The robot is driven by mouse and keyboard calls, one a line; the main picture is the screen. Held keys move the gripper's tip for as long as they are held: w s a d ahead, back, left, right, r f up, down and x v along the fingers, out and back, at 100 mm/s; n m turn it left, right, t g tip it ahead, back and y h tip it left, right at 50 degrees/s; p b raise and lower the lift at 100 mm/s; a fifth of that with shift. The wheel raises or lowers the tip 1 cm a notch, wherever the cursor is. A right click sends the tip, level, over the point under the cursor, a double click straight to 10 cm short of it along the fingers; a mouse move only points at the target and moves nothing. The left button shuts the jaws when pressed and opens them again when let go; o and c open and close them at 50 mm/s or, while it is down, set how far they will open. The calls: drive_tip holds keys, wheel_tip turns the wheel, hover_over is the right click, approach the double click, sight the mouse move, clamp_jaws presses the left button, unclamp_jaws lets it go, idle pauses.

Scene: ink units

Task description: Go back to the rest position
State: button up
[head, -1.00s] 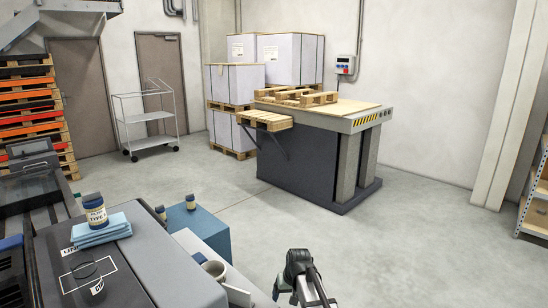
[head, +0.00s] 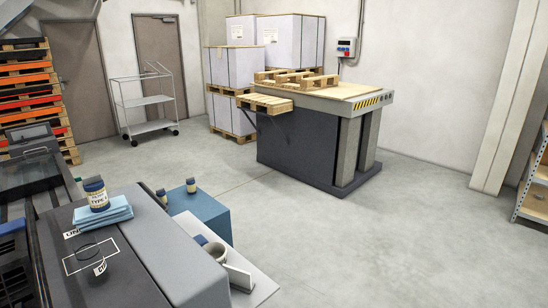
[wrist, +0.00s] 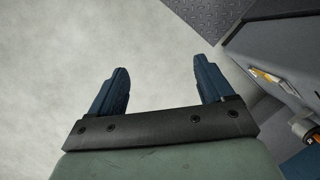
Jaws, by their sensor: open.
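My gripper (wrist: 161,88) shows in the wrist view with its two blue fingers spread wide apart. Nothing is between them, only pale concrete floor beyond. My gripper and arm are out of the head view.
In the head view a grey machine (head: 183,262) fills the lower left, with a capped bottle (head: 96,195) on folded blue cloths (head: 100,216). Two small bottles stand on a blue box (head: 203,212). A lift table (head: 305,148) stands behind; open floor lies right.

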drive_tip(key=s+d+f+g, duration=0.1)
drive_tip(key=s+f, duration=0.2)
drive_tip(key=s, duration=0.7)
drive_tip(key=s+d+f+g, duration=0.2)
drive_tip(key=s, duration=0.9)
drive_tip(key=shift+f+m, duration=0.3)
drive_tip(key=shift+f, duration=0.1)
